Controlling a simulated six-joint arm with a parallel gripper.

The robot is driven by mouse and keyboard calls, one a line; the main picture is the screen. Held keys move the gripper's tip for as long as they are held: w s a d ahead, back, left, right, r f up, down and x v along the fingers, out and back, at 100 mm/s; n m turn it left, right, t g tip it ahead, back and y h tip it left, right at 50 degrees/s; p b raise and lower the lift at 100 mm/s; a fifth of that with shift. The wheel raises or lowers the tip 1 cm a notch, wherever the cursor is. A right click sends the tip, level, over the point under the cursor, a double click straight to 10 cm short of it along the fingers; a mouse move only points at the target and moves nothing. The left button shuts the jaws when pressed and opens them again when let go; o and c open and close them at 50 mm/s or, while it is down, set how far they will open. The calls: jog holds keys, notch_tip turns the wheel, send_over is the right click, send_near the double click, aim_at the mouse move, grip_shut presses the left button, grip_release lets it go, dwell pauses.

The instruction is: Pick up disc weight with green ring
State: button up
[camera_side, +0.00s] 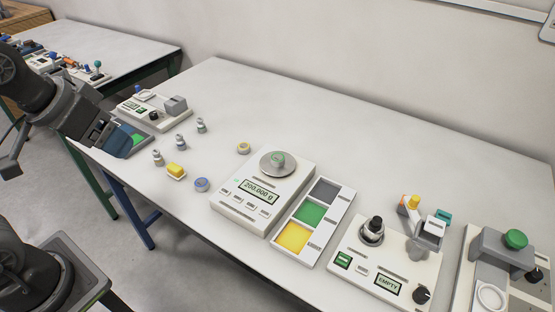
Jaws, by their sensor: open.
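The disc weight with green ring (278,158) sits on the round metal pan of the white scale (235,207), whose display reads 200.000 g. My gripper (107,142) is at the left, over the far left part of the table, well away from the disc. It is open, and I see nothing held in it. Its fingertips are hard to make out against the tray behind.
The table behind is clear.

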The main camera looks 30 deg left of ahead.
jog(key=w+d+r+n+g, duration=0.1)
jog(key=w+r+n, duration=0.2)
jog(key=w, duration=0.6)
jog(key=n+g, duration=0.4)
jog(key=n, duration=0.8)
send_over(278, 157)
jog(key=f, duration=2.3)
jog(key=shift+s+a, duration=0.15)
jog(key=shift+a, duration=0.05)
jog(key=shift+d+f, duration=0.2)
jog(key=shift+f, duration=2.4)
jog(key=shift+c, duration=0.2)
